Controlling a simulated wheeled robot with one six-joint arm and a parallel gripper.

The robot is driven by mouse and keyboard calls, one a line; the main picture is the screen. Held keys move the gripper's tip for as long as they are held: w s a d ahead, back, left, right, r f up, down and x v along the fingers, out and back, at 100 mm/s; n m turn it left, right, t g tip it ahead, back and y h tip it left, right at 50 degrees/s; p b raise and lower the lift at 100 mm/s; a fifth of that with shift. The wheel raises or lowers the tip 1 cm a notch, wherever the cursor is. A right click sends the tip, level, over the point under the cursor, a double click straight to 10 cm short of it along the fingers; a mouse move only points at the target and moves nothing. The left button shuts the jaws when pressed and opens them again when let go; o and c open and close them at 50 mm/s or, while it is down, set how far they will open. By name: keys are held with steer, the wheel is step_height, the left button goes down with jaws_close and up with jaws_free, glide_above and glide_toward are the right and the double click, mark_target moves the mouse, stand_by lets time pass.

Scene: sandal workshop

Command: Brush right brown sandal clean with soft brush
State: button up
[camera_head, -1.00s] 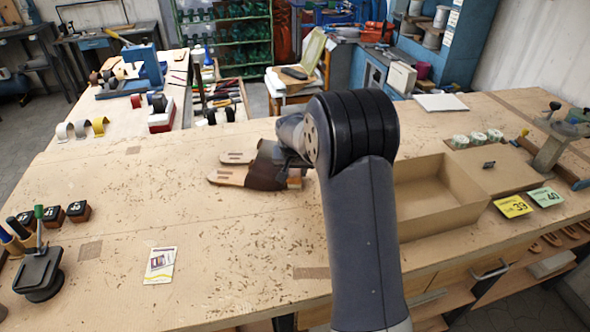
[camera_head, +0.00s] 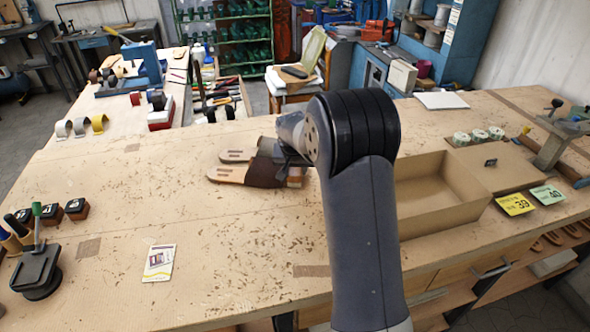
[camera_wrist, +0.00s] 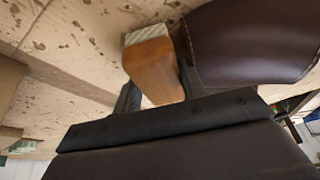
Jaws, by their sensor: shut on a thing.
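Two brown sandals with wide dark straps lie side by side on the workbench in the head view. The nearer sandal (camera_head: 230,175) and the farther sandal (camera_head: 236,156) both have their tan ends to the left. My gripper (camera_wrist: 158,75) is shut on the wooden block of the soft brush (camera_wrist: 152,68), whose pale bristles show at its upper end. A dark brown leather strap (camera_wrist: 255,42) is close beside the brush in the wrist view. I cannot tell whether the bristles touch it. In the head view my arm hides the brush and most of the gripper.
An open cardboard box (camera_head: 440,195) stands right of my arm, with yellow and green size cards (camera_head: 514,204) beyond it. A printed card (camera_head: 159,263) lies at the front. Stamps and a press (camera_head: 38,270) are at left. The bench's middle left is clear.

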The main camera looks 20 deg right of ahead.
steer(key=shift+w, duration=0.1)
steer(key=shift+w+d+p, duration=0.2)
steer(key=shift+w+p, duration=0.05)
steer(key=shift+w, duration=0.3)
steer(key=shift+w+d+p, duration=0.2)
steer(key=shift+w, duration=0.3)
steer(key=shift+s+a+b, duration=0.25)
steer(key=shift+s+b, duration=0.15)
steer(key=shift+s, duration=0.2)
steer(key=shift+s+a+b, duration=0.2)
steer(key=shift+s+b, duration=0.2)
steer(key=shift+s, duration=0.2)
steer(key=shift+w+d, duration=0.1)
steer(key=shift+w, duration=0.05)
steer(key=shift+w+d+p, duration=0.2)
steer(key=shift+w, duration=0.35)
steer(key=shift+w+d+p, duration=0.15)
steer(key=shift+w, duration=0.35)
steer(key=shift+s, duration=0.1)
